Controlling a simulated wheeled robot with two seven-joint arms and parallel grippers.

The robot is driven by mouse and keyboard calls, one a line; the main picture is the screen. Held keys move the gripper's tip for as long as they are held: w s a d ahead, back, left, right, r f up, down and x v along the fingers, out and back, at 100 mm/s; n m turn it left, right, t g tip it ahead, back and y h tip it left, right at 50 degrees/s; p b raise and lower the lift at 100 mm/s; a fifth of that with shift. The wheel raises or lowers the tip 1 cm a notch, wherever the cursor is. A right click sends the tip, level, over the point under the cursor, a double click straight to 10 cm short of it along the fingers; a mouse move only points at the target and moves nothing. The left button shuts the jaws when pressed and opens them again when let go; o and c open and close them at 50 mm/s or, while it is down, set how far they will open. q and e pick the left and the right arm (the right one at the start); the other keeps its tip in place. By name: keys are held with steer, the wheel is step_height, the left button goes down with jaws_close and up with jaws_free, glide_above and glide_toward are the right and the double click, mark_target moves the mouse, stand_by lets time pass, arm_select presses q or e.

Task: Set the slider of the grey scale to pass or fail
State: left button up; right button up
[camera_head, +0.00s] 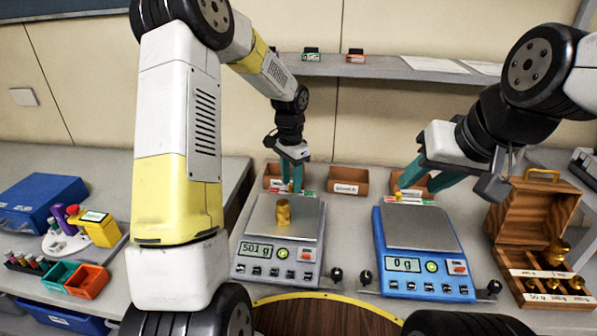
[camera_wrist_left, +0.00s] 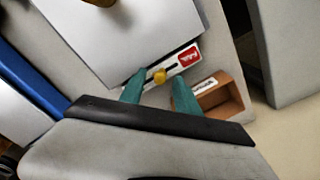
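The grey scale (camera_head: 277,262) stands on the table with a brass weight (camera_head: 283,212) on its plate. Its display reads 50.1 g. The slider strip lies along its far edge, with a red label (camera_wrist_left: 188,56) at one end; a yellow slider knob (camera_wrist_left: 160,76) shows in the left wrist view, near the middle of the strip. My left gripper (camera_head: 292,182) is over this strip. In the left wrist view its teal fingers (camera_wrist_left: 158,92) are apart, one on each side of the knob, with gaps visible. My right gripper (camera_head: 428,178) is open and empty above the far edge of the blue scale.
The blue scale (camera_head: 424,265) reads 0 g with an empty plate. Small brown trays (camera_head: 348,180) stand behind the scales. A wooden weight box (camera_head: 540,213) is at right. A blue case (camera_head: 40,203) and coloured bins (camera_head: 87,281) are on the left table.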

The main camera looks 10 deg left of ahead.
arm_select(q)
steer(key=shift+f, duration=0.1)
jaws_close()
stand_by(1.4)
